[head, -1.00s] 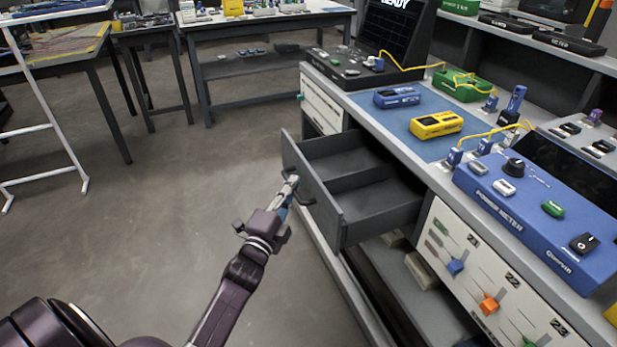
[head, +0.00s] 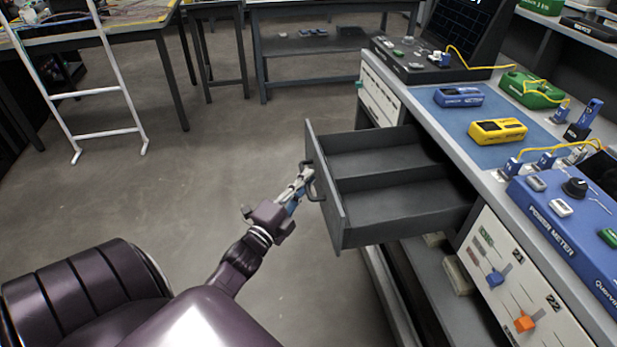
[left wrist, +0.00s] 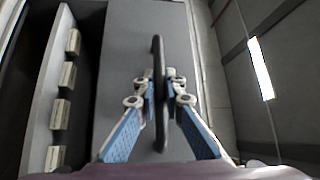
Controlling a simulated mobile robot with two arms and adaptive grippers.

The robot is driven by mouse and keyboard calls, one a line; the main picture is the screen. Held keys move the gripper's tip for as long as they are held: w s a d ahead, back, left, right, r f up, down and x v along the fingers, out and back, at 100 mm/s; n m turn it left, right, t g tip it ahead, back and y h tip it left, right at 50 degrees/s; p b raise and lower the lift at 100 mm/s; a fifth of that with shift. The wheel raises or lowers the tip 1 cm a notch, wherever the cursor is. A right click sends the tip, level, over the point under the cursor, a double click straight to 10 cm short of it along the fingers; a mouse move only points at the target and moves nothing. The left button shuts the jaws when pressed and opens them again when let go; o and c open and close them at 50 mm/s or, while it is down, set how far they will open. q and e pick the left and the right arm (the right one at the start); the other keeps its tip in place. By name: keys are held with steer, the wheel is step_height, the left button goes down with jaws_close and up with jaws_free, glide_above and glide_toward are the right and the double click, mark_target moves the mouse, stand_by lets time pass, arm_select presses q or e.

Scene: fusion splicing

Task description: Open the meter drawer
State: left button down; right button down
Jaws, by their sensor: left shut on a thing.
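The meter drawer (head: 375,205) is a dark grey drawer that stands pulled well out from under the workbench in the head view. It is empty, with a divider between two compartments. My left gripper (head: 307,178) is at the drawer's front panel, shut on its dark bar handle (head: 318,182). In the left wrist view the handle (left wrist: 159,95) runs between the two fingers of the gripper (left wrist: 160,88), with the grey front panel behind it. My right gripper is not in view.
The workbench (head: 440,120) carries a blue meter (head: 459,97), a yellow meter (head: 498,131) and a blue power meter (head: 565,222). A shelf lies below the drawer. A white ladder-like frame (head: 107,132) stands at left. The floor (head: 220,150) left of the drawer is clear.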

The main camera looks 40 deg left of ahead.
arm_select(q)
steer(key=shift+f, duration=0.1)
steer(key=c, duration=2.3)
jaws_free()
steer(key=s+d+f, duration=0.1)
steer(key=s, duration=1.1)
steer(key=shift+d+f, duration=0.25)
steer(key=shift+d, duration=0.05)
steer(key=shift+w, duration=0.1)
